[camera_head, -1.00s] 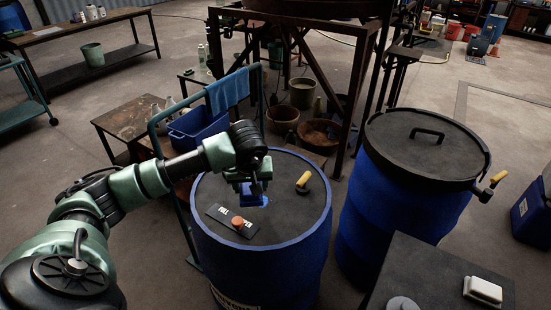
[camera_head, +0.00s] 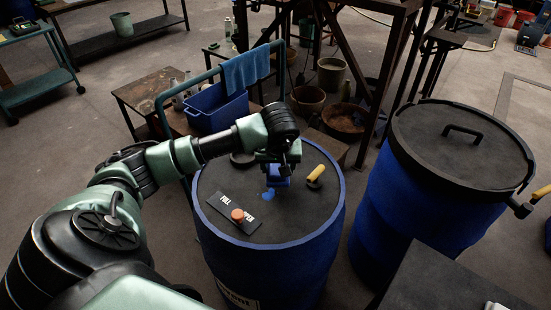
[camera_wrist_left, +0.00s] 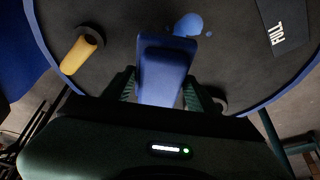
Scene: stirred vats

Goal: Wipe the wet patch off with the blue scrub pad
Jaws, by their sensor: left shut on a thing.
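My left gripper (camera_head: 278,172) is shut on the blue scrub pad (camera_head: 279,181) just above the dark top of a blue drum (camera_head: 310,212). In the left wrist view the pad (camera_wrist_left: 165,70) sits between the two fingers. The wet patch (camera_head: 267,195) is a small blue spot on the drum top, beside the pad and toward the label plate. It also shows in the left wrist view (camera_wrist_left: 188,26), just past the pad's edge, with a small separate drop. I cannot tell whether the pad touches the drum top. My right gripper is not in view.
The drum top also holds a label plate (camera_head: 228,209) with an orange cap (camera_head: 237,215) and a yellow-handled fitting (camera_head: 315,174). A second, lidded blue drum (camera_head: 440,180) stands at right. A blue tub (camera_head: 217,112) and a hanging towel (camera_head: 246,70) are behind.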

